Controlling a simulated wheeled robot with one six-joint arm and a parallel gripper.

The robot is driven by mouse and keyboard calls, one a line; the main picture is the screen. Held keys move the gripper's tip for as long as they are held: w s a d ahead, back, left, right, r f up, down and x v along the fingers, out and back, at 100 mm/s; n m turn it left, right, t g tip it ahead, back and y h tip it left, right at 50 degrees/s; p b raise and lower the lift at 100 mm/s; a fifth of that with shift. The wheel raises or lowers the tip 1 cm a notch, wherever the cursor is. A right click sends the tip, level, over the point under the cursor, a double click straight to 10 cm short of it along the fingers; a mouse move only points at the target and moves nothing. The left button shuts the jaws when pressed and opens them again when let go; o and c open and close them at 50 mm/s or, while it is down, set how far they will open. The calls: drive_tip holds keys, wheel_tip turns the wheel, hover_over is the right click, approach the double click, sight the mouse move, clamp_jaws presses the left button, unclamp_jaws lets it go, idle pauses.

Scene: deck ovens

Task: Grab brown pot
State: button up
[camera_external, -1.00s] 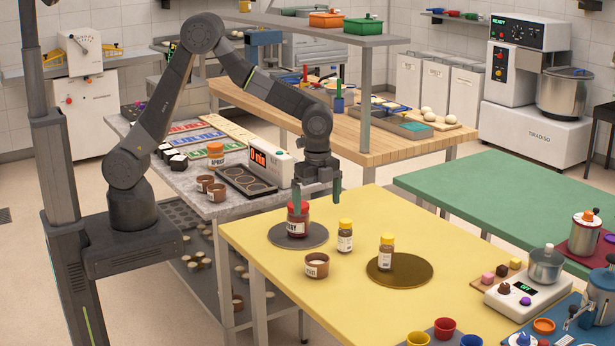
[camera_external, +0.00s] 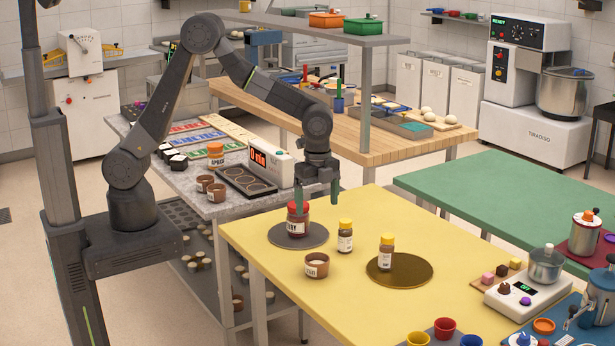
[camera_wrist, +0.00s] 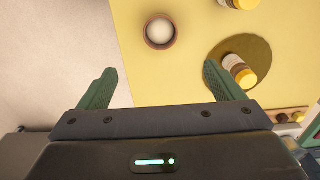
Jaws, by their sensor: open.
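A small brown pot (camera_external: 317,269) with a pale label and pale contents stands upright on the yellow table (camera_external: 280,253). In the wrist view the brown pot (camera_wrist: 160,46) shows from above, beyond my fingertips and roughly centred between them. My gripper (camera_external: 317,194) points down, open and empty, in the air above the table's back left part. Its green fingers (camera_wrist: 159,75) are spread apart in the wrist view. The pot is apart from them.
A red-brown jar (camera_external: 298,222) stands on a dark round mat (camera_external: 318,237) near the pot. A yellow-capped bottle (camera_external: 345,242) stands right of it; another (camera_external: 387,258) is on a brown disc (camera_external: 415,268). Two more brown pots (camera_external: 216,192) sit on the grey counter.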

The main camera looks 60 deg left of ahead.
drive_tip(key=f+n+b, duration=0.1)
drive_tip(key=b, duration=0.1)
drive_tip(key=n+b, duration=1)
approach(317, 258)
drive_tip(key=f, duration=0.5)
drive_tip(key=shift+s+d+f, duration=0.1)
drive_tip(key=shift+s+d, duration=0.1)
drive_tip(key=shift+d, duration=0.05)
drive_tip(key=shift+w+a+f+p, duration=0.15)
drive_tip(key=shift+f+p, duration=0.2)
drive_tip(key=shift+f, duration=2.25)
drive_tip(key=shift+r, duration=0.1)
drive_tip(key=c, duration=1.2)
